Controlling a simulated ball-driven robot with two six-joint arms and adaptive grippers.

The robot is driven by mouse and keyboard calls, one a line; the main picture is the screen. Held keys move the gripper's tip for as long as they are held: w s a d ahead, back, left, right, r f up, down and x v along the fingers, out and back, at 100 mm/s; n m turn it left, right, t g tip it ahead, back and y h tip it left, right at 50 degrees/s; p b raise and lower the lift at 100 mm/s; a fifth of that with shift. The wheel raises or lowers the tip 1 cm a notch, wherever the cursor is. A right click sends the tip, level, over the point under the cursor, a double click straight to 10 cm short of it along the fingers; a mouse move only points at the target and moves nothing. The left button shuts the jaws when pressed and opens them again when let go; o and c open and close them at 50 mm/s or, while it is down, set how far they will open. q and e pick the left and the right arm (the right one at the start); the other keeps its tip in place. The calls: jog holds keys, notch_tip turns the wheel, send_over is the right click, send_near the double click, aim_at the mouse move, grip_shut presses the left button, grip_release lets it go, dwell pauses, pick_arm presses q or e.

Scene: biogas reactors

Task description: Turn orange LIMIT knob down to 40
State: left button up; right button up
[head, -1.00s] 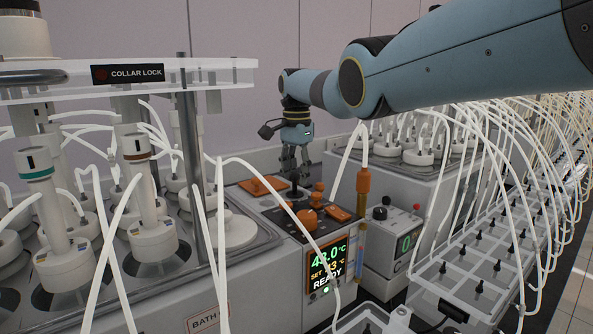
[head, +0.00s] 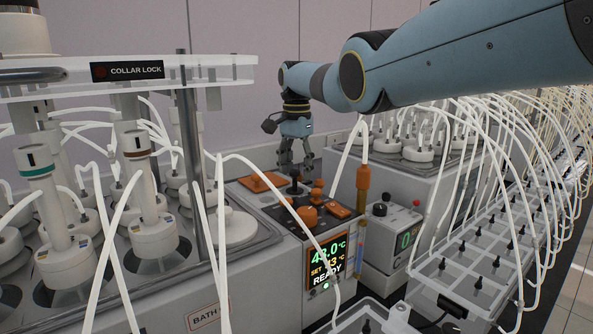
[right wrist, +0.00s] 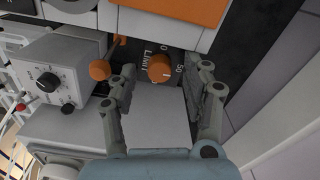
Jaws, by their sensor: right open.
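The orange LIMIT knob (right wrist: 160,68) shows in the right wrist view on a black panel, with the word LIMIT and the numbers 0 and 50 beside it. Its exact setting is too small to read. My right gripper (right wrist: 166,72) is open, with one finger on each side of the knob in that view and a gap to both. In the head view my right gripper (head: 296,174) hangs fingers down above the back of the control panel (head: 275,212). I cannot tell there which part is the LIMIT knob. My left gripper is not in view.
White tubes cross in front. A small grey box with a black knob (right wrist: 48,82) stands nearby. Reactor vessels (head: 150,235) crowd the left.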

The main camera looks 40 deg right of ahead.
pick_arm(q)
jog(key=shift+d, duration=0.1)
pick_arm(e)
notch_tip(320, 180, up, 11)
jog(key=shift+r, duration=0.15)
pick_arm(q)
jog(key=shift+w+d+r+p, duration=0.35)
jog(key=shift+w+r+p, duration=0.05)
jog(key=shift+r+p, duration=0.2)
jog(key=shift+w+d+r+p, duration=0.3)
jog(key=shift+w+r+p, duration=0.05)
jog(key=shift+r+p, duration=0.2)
pick_arm(e)
notch_tip(320, 180, down, 12)
jog(key=m, duration=3.6)
